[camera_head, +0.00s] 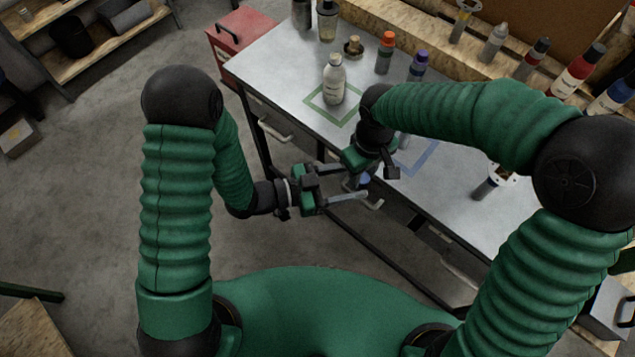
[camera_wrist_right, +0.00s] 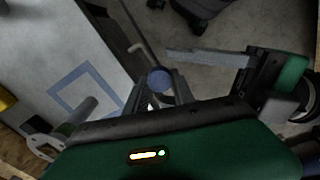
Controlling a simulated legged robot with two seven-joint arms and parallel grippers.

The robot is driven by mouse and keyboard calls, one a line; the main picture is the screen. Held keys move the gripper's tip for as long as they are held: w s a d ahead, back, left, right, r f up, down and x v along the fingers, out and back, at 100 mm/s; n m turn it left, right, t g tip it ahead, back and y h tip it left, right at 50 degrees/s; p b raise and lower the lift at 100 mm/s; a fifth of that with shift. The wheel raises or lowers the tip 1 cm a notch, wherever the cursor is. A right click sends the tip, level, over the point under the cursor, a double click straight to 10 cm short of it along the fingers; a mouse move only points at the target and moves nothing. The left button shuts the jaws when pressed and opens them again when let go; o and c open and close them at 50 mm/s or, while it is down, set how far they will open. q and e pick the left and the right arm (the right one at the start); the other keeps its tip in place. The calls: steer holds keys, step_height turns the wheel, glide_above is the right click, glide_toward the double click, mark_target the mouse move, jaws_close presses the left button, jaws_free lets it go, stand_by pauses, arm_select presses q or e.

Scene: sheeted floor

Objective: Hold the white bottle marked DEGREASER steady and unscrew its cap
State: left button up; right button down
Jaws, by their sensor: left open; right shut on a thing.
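A white bottle (camera_head: 334,82) with a pale cap stands upright in the green square on the table; its label is too small to read. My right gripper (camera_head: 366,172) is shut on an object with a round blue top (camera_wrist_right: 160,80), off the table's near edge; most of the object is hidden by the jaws. The blue top shows faintly in the head view (camera_head: 363,181). I cannot read any marking on it. My left gripper (camera_head: 345,182) is open beside the right one, its fingers pointing toward the held object, apparently empty. One left finger also shows in the right wrist view.
A blue square (camera_head: 416,158) is marked on the table (camera_head: 290,75). Bottles with orange (camera_head: 385,52) and purple (camera_head: 418,66) caps stand at the back. Several more bottles line the wooden shelf. A grey cylinder (camera_head: 487,184) is at the right. Drawer handles stick out below the near edge.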

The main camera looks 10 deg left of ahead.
mark_target(367, 178)
steer(key=shift+a, duration=0.1)
arm_select(q)
steer(key=v, duration=1.1)
arm_select(e)
steer(key=w+a+f+n, duration=0.3)
steer(key=f+n, duration=0.1)
arm_select(q)
steer(key=d+r+m+g+y, duration=0.2)
steer(key=d+r+g, duration=0.1)
steer(key=r, duration=0.4)
steer(key=x, duration=1.1)
steer(key=shift+w+d+f, duration=0.1)
steer(key=shift+w+d, duration=0.2)
steer(key=shift+w, duration=0.15)
arm_select(e)
steer(key=s+d+r+m, duration=0.5)
steer(key=d+r+m, duration=0.1)
steer(key=r+m, duration=0.1)
steer(key=shift+d+r, duration=0.4)
steer(key=shift+r, duration=0.5)
